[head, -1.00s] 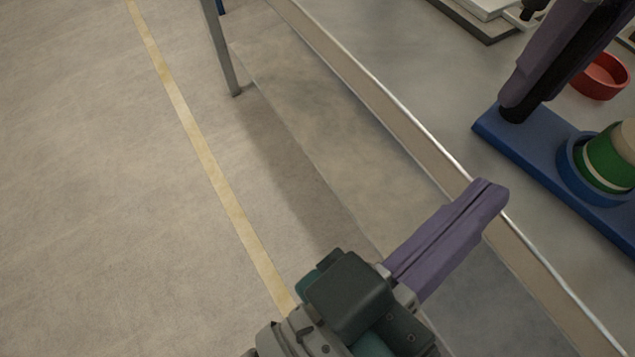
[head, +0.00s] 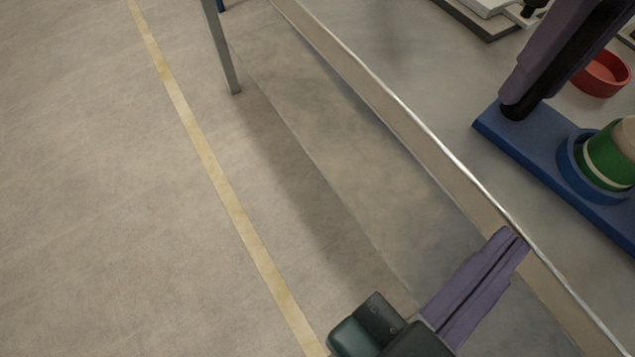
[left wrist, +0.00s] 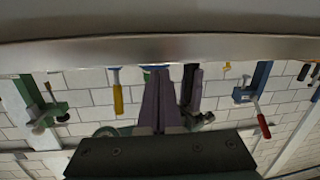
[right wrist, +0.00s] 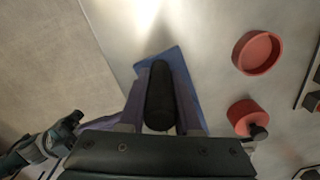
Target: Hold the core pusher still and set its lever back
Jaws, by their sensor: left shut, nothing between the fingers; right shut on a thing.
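The core pusher has a flat blue base (head: 538,140) on the table at the right of the head view. A blue ring (head: 577,170) on it surrounds a green cylinder (head: 605,155) with a pale band and top. A black post (right wrist: 160,95) rises from the base's far end. My right gripper (head: 515,98) is shut on this post, with purple fingers on either side, also in the right wrist view (right wrist: 158,70). I cannot make out a separate lever. My left gripper (head: 517,240) is shut and empty beside the table's front edge, apart from the pusher.
The metal table edge (head: 400,108) runs diagonally between my left gripper and the pusher. A red dish (head: 600,75) stands behind the pusher. A red piece with a black knob (right wrist: 245,116) shows in the right wrist view. Open floor lies left.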

